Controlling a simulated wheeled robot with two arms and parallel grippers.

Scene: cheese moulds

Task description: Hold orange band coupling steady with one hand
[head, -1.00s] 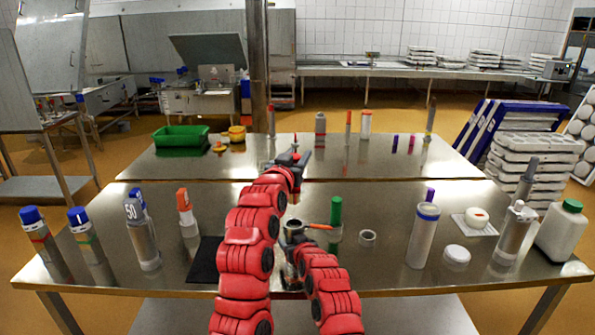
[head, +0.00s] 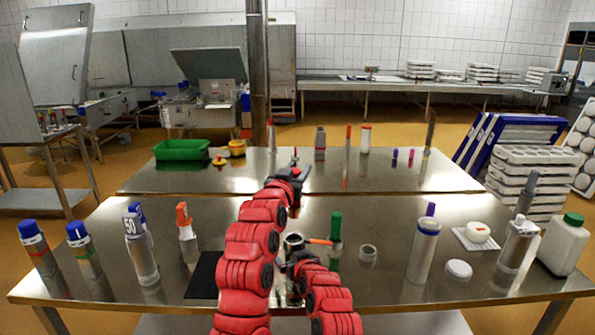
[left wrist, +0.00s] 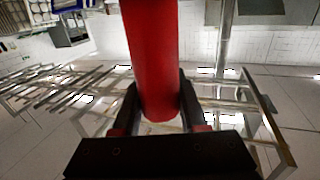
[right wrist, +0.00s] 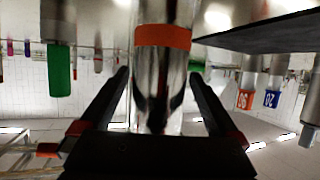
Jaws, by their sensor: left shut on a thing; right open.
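The orange band coupling is an upright metal cylinder on the front table. In the right wrist view the coupling (right wrist: 163,85) shows its orange band, and its top shows in the head view (head: 293,239). My right gripper (right wrist: 158,76) is open, with one finger on each side of the coupling; whether they touch it I cannot tell. In the head view this gripper (head: 291,266) is mostly hidden by my arms. My left gripper (head: 298,171) is shut on a red cylinder (left wrist: 150,60), held above the table beyond the coupling.
An orange handle (head: 320,241) reaches right from beside the coupling's top, near a green-capped bottle (head: 336,222). A grey ring (head: 367,253) stands right of it. A black mat (head: 203,276) lies left of my arms. Bottles stand on both sides of the table (head: 400,285).

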